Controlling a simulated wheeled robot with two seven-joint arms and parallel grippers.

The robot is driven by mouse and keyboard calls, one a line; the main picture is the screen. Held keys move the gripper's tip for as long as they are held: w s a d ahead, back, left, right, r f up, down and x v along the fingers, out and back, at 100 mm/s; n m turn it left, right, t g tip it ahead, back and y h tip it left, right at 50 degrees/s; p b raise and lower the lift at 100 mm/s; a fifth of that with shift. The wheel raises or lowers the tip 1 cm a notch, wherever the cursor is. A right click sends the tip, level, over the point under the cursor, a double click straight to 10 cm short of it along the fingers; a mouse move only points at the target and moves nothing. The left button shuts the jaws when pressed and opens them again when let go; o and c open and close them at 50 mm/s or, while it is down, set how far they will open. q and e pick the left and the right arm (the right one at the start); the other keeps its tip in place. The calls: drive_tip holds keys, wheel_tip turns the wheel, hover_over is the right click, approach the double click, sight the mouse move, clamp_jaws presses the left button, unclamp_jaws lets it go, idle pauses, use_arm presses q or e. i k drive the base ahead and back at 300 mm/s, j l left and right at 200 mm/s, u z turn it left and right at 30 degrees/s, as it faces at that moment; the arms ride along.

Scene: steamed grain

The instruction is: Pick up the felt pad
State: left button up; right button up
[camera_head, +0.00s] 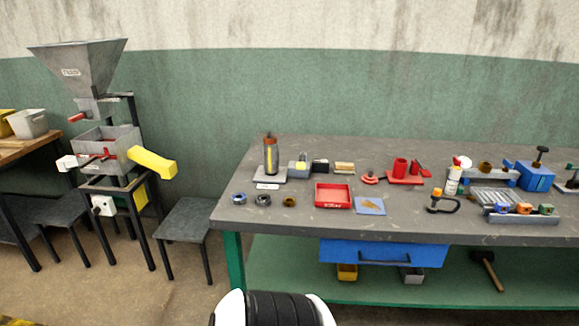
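I cannot tell for certain which thing is the felt pad. A small tan block (344,167) with a dark band lies behind the tray. Neither of my grippers shows in the head view. Only a rounded white and black part of my own body shows at the bottom edge.
A blue drawer (383,252) hangs below. A stool (186,222) and a hopper machine (104,142) stand left.

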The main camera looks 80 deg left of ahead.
sight(345, 168)
drive_tip(key=u, duration=2.2)
drive_tip(key=i+l, duration=0.05)
